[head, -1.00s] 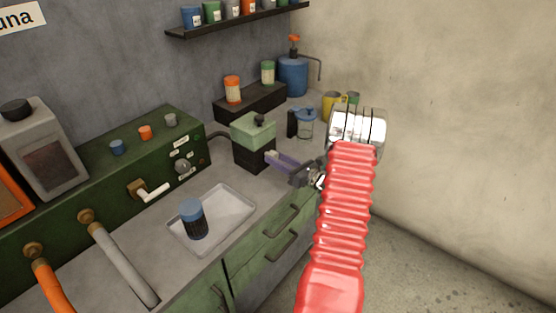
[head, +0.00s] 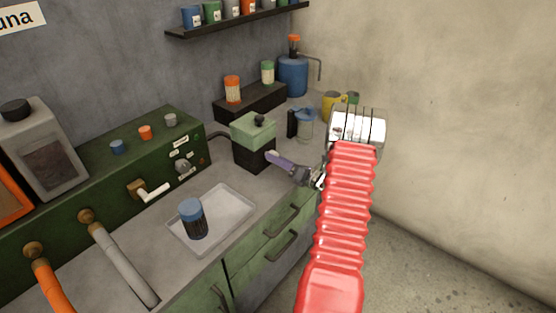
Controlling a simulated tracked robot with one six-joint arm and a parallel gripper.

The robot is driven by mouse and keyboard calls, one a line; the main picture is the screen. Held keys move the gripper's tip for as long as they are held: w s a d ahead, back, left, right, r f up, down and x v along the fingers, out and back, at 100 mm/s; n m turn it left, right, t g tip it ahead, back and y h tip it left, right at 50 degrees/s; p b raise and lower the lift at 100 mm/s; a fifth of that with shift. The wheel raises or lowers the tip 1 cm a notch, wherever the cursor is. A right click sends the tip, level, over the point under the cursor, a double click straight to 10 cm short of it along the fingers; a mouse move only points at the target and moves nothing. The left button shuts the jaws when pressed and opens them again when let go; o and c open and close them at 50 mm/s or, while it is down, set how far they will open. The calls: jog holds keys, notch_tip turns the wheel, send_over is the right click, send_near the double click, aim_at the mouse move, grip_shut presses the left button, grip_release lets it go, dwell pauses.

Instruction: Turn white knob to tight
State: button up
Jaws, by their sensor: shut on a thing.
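My gripper (head: 300,175) is at the right of the bench, shut on a purple, handle-like piece (head: 281,163). That piece slopes up and left to a pale end beside a black box with a light green top (head: 253,132). I cannot tell whether it touches the box. A white lever-like knob (head: 154,192) on a brass fitting sticks out from the front of the green panel (head: 125,180), well left of my gripper. A round grey dial (head: 183,167) sits among white labels on the same panel. The label words are too small to read.
A white tray (head: 236,207) holds a dark jar with a blue lid (head: 193,217). Orange (head: 52,285) and grey (head: 120,262) hoses lie at left. A clear jar (head: 305,127), a yellow mug (head: 331,102) and a blue container (head: 293,77) stand behind my gripper.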

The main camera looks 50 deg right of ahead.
jog(key=shift+f, duration=0.25)
jog(key=o, duration=1.1)
jog(key=shift+r, duration=0.15)
jog(key=shift+c, duration=0.2)
jog(key=shift+s, duration=0.15)
jog(key=s+d, duration=0.1)
jog(key=s, duration=1.2)
jog(key=shift+s, duration=0.25)
jog(key=shift+d, duration=0.1)
